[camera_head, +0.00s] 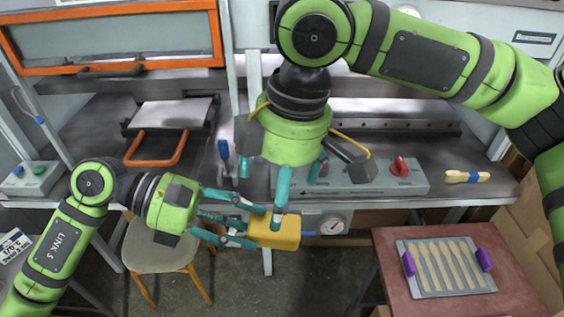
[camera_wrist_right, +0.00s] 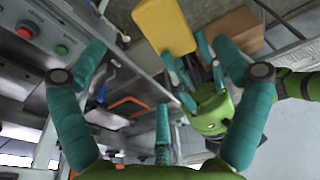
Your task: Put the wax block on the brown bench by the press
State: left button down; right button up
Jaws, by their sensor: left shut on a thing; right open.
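The yellow wax block (camera_head: 274,232) is in the fingers of my left gripper (camera_head: 256,226), held in the air in front of the press table. It also shows at the top of the right wrist view (camera_wrist_right: 163,24), with the left fingers at its near end. My right gripper (camera_head: 298,190) points down just above the block, its fingers spread and empty. The brown bench (camera_head: 400,285) stands at the lower right, apart from the block. A grey tray (camera_head: 413,290) of several wooden spoons with purple grips lies on it.
A stool (camera_head: 160,248) stands below at left. The bench's left strip and front corner are bare. Cardboard boxes stand beyond its right side.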

jog(key=f, duration=0.4)
jog(key=a+f, duration=0.1)
jog(key=f, duration=0.2)
jog(key=c, duration=1.3)
pick_arm(q)
jog(key=c, duration=0.6)
grip_release()
pick_arm(e)
jog(key=shift+c, duration=0.2)
pick_arm(q)
jog(key=shift+o, duration=0.2)
